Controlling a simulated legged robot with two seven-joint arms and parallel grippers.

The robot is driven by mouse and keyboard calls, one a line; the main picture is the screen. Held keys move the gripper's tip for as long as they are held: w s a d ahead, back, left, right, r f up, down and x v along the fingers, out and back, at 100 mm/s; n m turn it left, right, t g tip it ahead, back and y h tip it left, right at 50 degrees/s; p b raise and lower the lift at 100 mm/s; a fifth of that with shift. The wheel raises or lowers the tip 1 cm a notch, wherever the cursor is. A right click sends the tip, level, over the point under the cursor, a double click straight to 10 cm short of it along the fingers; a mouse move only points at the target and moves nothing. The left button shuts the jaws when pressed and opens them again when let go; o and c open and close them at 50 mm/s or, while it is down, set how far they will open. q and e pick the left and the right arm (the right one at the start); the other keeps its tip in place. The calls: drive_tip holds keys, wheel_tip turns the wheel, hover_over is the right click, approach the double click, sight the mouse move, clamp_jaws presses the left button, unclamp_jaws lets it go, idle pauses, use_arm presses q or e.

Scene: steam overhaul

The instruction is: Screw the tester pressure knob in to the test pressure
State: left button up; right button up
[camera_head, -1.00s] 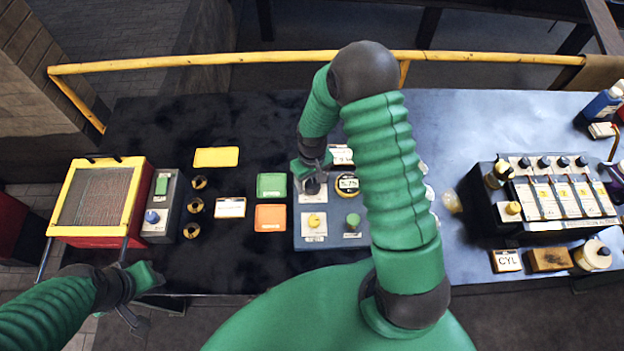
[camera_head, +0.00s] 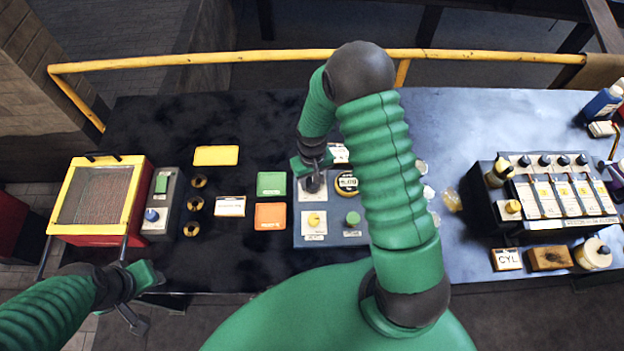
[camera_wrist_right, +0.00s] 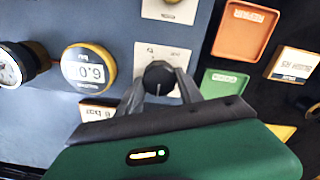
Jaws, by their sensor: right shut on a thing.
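The tester panel (camera_head: 334,240) is a grey-blue box on the dark table, partly hidden by my right arm in the head view. Its black pressure knob (camera_wrist_right: 158,77) sits on a white plate in the right wrist view. My right gripper (camera_wrist_right: 160,84) is shut on that knob, one finger on each side; it also shows from above in the head view (camera_head: 313,180). A round yellow-rimmed gauge (camera_wrist_right: 88,67) beside the knob reads about 6.0 in the wrist view. My left gripper (camera_head: 145,290) is at the table's front left edge, away from the panel; its jaw opening is unclear.
The panel also has a yellow knob (camera_head: 314,220) and a green button (camera_head: 353,218). Green (camera_head: 271,184) and orange (camera_head: 270,216) trays lie left of it. A red-yellow box (camera_head: 97,200) stands far left, a valve block (camera_head: 545,195) right.

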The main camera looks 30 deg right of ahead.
drive_tip(key=o, duration=1.4)
wheel_tip(320, 180, up, 17)
drive_tip(key=shift+f+b, duration=0.1)
drive_tip(key=shift+b, duration=0.8)
drive_tip(key=s+a+f+t+b, duration=0.1)
drive_tip(key=s+a, duration=0.1)
drive_tip(key=s, duration=0.1)
drive_tip(key=s+a+f+n+b, duration=0.1)
drive_tip(key=s+a+f, duration=0.1)
drive_tip(key=s+a, duration=0.1)
drive_tip(key=s+a+f+n+t+b, duration=0.1)
drive_tip(key=s+a+f+b, duration=0.1)
drive_tip(key=s, duration=0.1)
drive_tip(key=shift+s+a+f+t, duration=0.2)
drive_tip(key=shift+f+t, duration=0.05)
drive_tip(key=shift+t, duration=0.05)
